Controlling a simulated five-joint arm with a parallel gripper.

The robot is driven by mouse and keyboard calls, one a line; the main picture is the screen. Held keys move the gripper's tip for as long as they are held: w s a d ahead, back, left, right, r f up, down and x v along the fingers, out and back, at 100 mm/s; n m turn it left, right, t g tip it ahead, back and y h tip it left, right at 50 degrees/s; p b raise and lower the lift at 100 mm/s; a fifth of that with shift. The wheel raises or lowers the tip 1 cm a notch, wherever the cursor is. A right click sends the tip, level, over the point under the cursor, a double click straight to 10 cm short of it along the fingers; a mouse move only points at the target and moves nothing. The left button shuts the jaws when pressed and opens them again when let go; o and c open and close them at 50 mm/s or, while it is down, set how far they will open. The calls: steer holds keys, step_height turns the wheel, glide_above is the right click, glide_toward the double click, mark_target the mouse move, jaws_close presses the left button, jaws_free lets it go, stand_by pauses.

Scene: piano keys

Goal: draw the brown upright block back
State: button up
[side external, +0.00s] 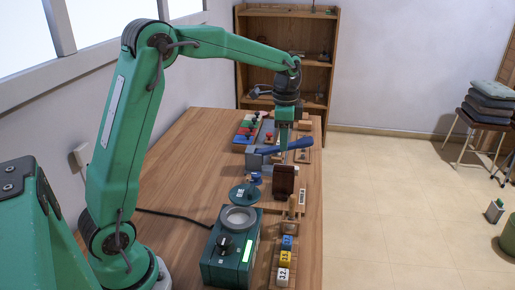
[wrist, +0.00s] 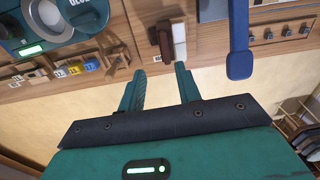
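The brown upright block (side external: 284,180) stands near the right edge of the table in the side view. In the wrist view it is the dark brown piece (wrist: 164,38) at the upper middle, with a pale strip beside it. My gripper (wrist: 160,86) is open and empty in the wrist view, its two green fingers apart and short of the block in the picture. In the side view my gripper (side external: 283,138) hangs beyond the block, over the far part of the table, partly hidden by a blue bar. No contact with the block shows.
The blue bar (side external: 285,145) lies close to my gripper; it also shows in the wrist view (wrist: 240,50). A green dial box (side external: 231,246), a round green piece (side external: 244,194) and numbered cubes (side external: 285,258) stand nearer. The table's left part (side external: 178,170) is mostly clear.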

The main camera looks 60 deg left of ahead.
steer(key=shift+w+a+f, duration=0.25)
steer(key=shift+w+f, duration=0.3)
steer(key=shift+f, duration=0.1)
glide_above(283, 182)
steer(key=shift+w+a+f, duration=0.1)
steer(key=shift+a+f, duration=0.05)
steer(key=shift+f, duration=1.15)
steer(key=shift+w+a+f, duration=0.1)
steer(key=shift+w+f, duration=0.05)
steer(key=shift+f, duration=1.15)
steer(key=shift+w+a+f, duration=0.1)
steer(key=shift+a+f, duration=0.05)
steer(key=shift+f, duration=1.15)
jaws_close()
